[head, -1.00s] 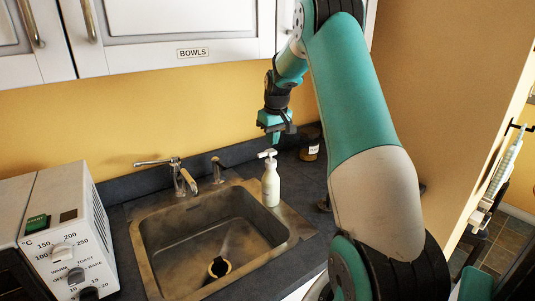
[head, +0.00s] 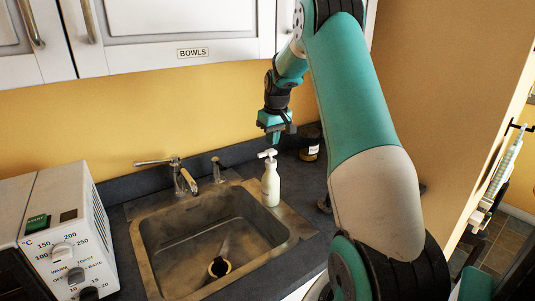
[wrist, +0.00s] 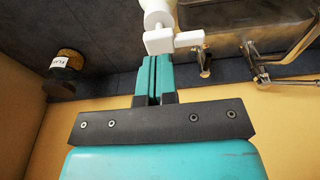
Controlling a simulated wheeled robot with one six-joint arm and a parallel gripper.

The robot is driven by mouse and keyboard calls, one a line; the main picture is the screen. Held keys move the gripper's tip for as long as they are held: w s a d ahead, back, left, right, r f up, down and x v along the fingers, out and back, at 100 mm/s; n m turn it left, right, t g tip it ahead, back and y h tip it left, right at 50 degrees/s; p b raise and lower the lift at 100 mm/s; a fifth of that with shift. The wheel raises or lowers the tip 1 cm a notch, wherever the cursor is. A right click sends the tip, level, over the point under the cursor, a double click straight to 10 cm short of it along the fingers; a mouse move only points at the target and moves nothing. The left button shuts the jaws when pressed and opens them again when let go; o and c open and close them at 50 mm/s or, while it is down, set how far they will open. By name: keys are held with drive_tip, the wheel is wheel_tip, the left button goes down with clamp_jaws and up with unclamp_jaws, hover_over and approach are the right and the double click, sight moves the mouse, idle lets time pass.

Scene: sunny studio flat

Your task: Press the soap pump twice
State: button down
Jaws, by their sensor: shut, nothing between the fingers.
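The white soap bottle (head: 271,187) stands upright on the counter at the right rim of the sink, with its white pump head (head: 267,154) on top. My gripper (head: 274,143) is shut and empty, pointing down just above the pump head. In the wrist view the shut teal fingers (wrist: 153,70) end close to the white pump head (wrist: 165,41), with the bottle partly cut off at the top edge. I cannot tell whether the fingertips touch the pump.
The sink (head: 205,240) with a tap (head: 184,178) lies left of the bottle. A dark labelled jar (head: 309,148) stands behind right; it also shows in the wrist view (wrist: 64,72). A toaster oven (head: 65,240) is at the left, and cabinets (head: 170,30) hang above.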

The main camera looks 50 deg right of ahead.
sight(272, 151)
drive_tip(key=shift+f+b, duration=1.25)
drive_tip(key=shift+f, duration=0.9)
drive_tip(key=shift+r, duration=0.1)
wheel_tip(272, 151, up, 9)
drive_tip(key=p, duration=0.7)
drive_tip(key=shift+w+r, duration=0.1)
drive_tip(key=shift+r, duration=0.05)
idle(0.6)
